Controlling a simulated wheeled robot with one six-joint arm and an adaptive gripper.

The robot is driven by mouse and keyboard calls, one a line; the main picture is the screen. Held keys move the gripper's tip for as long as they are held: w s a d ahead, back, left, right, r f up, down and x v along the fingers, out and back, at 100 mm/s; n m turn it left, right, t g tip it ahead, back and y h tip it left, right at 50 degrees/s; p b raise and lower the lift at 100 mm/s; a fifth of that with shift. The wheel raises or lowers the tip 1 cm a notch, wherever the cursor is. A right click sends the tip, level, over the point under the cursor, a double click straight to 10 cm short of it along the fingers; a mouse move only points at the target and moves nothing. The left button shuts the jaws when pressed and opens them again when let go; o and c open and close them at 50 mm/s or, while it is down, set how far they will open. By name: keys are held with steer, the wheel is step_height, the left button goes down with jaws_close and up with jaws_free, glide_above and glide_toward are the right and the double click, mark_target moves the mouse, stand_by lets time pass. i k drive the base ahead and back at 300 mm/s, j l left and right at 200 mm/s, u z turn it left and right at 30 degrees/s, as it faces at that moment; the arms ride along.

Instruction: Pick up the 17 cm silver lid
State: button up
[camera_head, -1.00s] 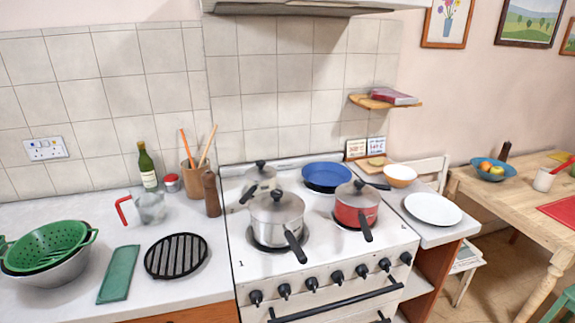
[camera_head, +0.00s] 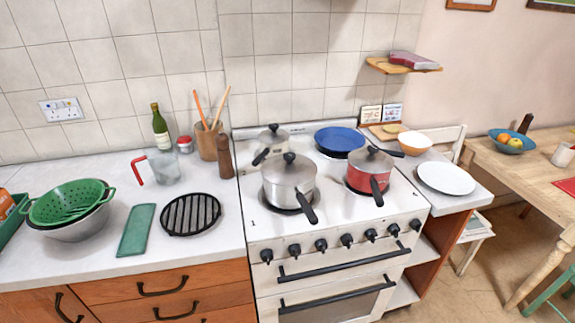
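Several pots with lids stand on the stove. A large silver pot (camera_head: 288,190) at the front left has a silver lid (camera_head: 302,172) with a black knob. Behind it, a smaller pale silver pot (camera_head: 270,152) has a silver lid (camera_head: 283,138) with a black knob. I cannot tell from the picture which lid measures 17 cm. My gripper is not in view.
A blue pan (camera_head: 340,139) sits at the back right of the white stove (camera_head: 330,221). A white plate (camera_head: 446,178) and an orange bowl (camera_head: 414,143) are to its right. A black trivet (camera_head: 190,214), green colander (camera_head: 69,202) and bottle (camera_head: 160,128) stand on the left counter (camera_head: 103,238).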

mark_target(289, 169)
steer(key=i+l, duration=0.75)
steer(key=i, duration=0.05)
